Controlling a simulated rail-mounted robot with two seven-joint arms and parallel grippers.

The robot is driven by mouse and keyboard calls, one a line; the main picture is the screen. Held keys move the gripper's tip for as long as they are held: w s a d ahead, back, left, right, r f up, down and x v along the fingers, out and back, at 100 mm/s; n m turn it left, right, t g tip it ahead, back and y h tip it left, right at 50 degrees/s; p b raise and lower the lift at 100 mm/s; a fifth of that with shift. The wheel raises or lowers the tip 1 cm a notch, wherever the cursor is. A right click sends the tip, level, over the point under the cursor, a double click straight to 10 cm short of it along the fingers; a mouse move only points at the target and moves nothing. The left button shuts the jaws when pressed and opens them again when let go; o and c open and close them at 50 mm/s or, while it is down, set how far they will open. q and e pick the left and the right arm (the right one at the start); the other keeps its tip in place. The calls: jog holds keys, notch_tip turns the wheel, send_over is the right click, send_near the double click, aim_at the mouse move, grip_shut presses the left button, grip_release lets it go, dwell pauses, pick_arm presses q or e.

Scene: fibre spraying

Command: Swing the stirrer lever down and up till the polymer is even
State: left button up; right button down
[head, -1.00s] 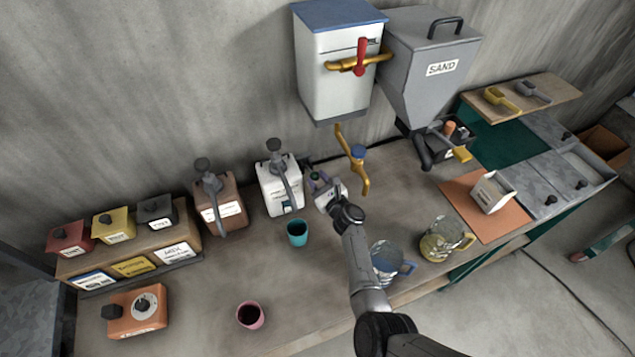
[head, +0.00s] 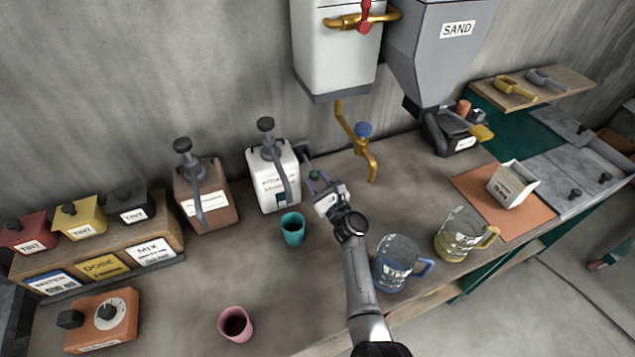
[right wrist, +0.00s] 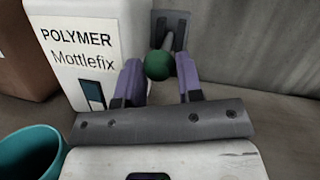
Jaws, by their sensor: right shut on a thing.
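The white polymer dispenser (head: 262,185) stands against the wall; its label reads "POLYMER Mottlefix" in the right wrist view (right wrist: 80,45). The stirrer lever (right wrist: 172,32) is a grey arm on the dispenser's right side, ending in a green knob (right wrist: 158,65). My right gripper (head: 316,182) reaches in from the front. Its purple fingers (right wrist: 160,80) are shut on the green knob from both sides. Part of the lever is hidden behind the knob and fingers. The polymer inside the dispenser cannot be seen. My left gripper is not in view.
A teal cup (head: 293,230) stands in front of the dispenser, left of my right arm. A blue-handled jug (head: 393,265) and a yellow-handled jug (head: 458,238) stand right of it. A brass tap (head: 366,160) hangs close on the right. A pink cup (head: 235,325) stands front left.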

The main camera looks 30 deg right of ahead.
jog(key=shift+f+b, duration=0.3)
jog(key=shift+f, duration=0.35)
jog(key=c, duration=0.8)
grip_release()
jog(key=shift+r, duration=0.2)
